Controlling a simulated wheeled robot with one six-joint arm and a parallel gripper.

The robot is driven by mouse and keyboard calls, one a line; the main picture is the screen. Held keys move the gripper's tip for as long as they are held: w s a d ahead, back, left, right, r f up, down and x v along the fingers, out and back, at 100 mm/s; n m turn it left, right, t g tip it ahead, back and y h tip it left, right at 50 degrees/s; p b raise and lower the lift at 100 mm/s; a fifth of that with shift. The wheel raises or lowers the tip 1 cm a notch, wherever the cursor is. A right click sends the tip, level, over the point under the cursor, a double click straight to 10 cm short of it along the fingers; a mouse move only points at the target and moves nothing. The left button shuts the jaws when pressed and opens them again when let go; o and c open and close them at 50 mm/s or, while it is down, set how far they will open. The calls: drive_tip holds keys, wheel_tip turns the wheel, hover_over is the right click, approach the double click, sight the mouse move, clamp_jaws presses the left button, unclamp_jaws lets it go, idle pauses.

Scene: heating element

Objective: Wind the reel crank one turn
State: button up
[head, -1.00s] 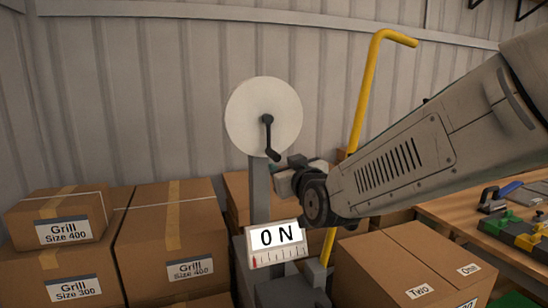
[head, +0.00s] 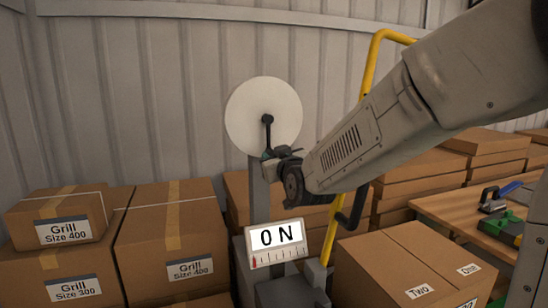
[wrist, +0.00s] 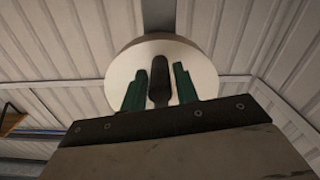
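The reel is a large white disc (head: 263,112) on a grey post (head: 259,190), in front of the corrugated wall. Its black crank arm (head: 268,130) hangs straight down from the hub. My gripper (head: 270,153) is at the crank's lower end and hides the handle in the head view. In the wrist view, the dark handle (wrist: 160,80) stands between the two green fingers of my gripper (wrist: 160,88). A thin light gap shows on each side of the handle, so the fingers look open around it.
Cardboard boxes (head: 172,235) are stacked at left, with a labelled box (head: 415,265) at right. A yellow bent bar (head: 370,75) rises behind my arm. A wooden workbench (head: 450,212) is at far right.

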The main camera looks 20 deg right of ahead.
clamp_jaws()
drive_tip(key=shift+d, duration=0.1)
drive_tip(key=shift+d+r+n, duration=0.35)
drive_tip(key=shift+d+n, duration=0.55)
drive_tip(key=shift+n, duration=0.45)
drive_tip(key=shift+d+r+n, duration=0.35)
drive_tip(key=shift+d+n, duration=0.6)
drive_tip(key=shift+n, duration=0.35)
drive_tip(key=shift+d+r+n, duration=0.35)
drive_tip(key=shift+d+n, duration=0.55)
drive_tip(key=shift+n, duration=0.45)
drive_tip(key=shift+o, duration=2.1)
unclamp_jaws()
